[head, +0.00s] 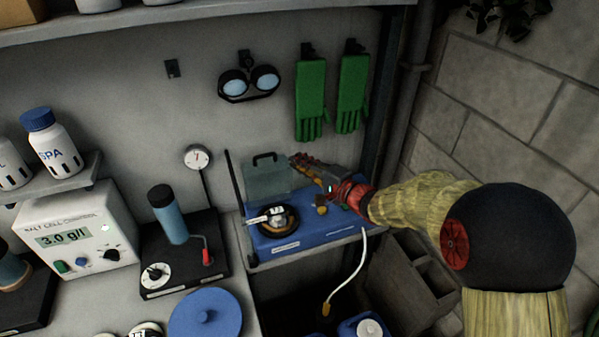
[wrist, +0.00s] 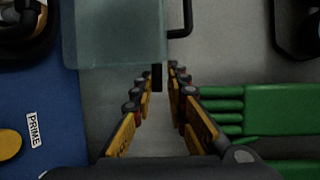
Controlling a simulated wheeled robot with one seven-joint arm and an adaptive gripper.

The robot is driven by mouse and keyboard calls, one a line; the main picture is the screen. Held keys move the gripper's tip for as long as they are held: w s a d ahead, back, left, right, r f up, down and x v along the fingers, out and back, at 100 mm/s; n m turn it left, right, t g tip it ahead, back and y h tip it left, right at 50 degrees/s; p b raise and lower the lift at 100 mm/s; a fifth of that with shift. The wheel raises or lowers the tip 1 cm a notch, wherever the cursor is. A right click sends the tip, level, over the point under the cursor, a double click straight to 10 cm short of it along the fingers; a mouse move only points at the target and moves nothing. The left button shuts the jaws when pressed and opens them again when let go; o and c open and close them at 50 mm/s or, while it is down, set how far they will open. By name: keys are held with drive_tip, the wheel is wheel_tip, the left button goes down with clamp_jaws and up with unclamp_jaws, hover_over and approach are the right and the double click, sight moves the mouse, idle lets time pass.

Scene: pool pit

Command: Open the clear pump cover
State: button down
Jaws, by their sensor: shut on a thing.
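The clear pump cover (head: 268,180) stands raised, roughly upright, at the back of the blue pump unit (head: 310,225). Its black handle (head: 265,157) is at the top edge. In the wrist view the see-through cover (wrist: 115,32) fills the upper left, with the handle (wrist: 186,20) beside it. My gripper (head: 293,161) is at the cover's right side. In the wrist view its fingers (wrist: 158,80) are close together around a small dark piece at the cover's edge. The exact contact is hard to see.
A round black part (head: 277,217) sits on the pump unit. Green gloves (head: 311,100) and goggles (head: 249,83) hang on the wall above. A block wall (head: 520,110) stands to the right. A white cable (head: 350,275) hangs below the unit.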

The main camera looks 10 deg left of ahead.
drive_tip(key=shift+s+d+f+b, duration=0.15)
drive_tip(key=shift+s+f+b, duration=0.25)
drive_tip(key=shift+b, duration=0.35)
drive_tip(key=shift+s+d+f+b, duration=0.15)
drive_tip(key=shift+f+b, duration=0.3)
drive_tip(key=shift+b, duration=0.3)
drive_tip(key=c, duration=2)
unclamp_jaws()
drive_tip(key=shift+r, duration=0.1)
drive_tip(key=shift+o, duration=0.5)
drive_tip(key=shift+w+r, duration=0.1)
drive_tip(key=shift+r, duration=0.1)
drive_tip(key=shift+r+y, duration=0.25)
drive_tip(key=shift+y, duration=0.05)
drive_tip(key=f+v, duration=0.1)
drive_tip(key=v, duration=1)
drive_tip(key=shift+s+d+r, duration=0.25)
drive_tip(key=shift+s+r, duration=0.1)
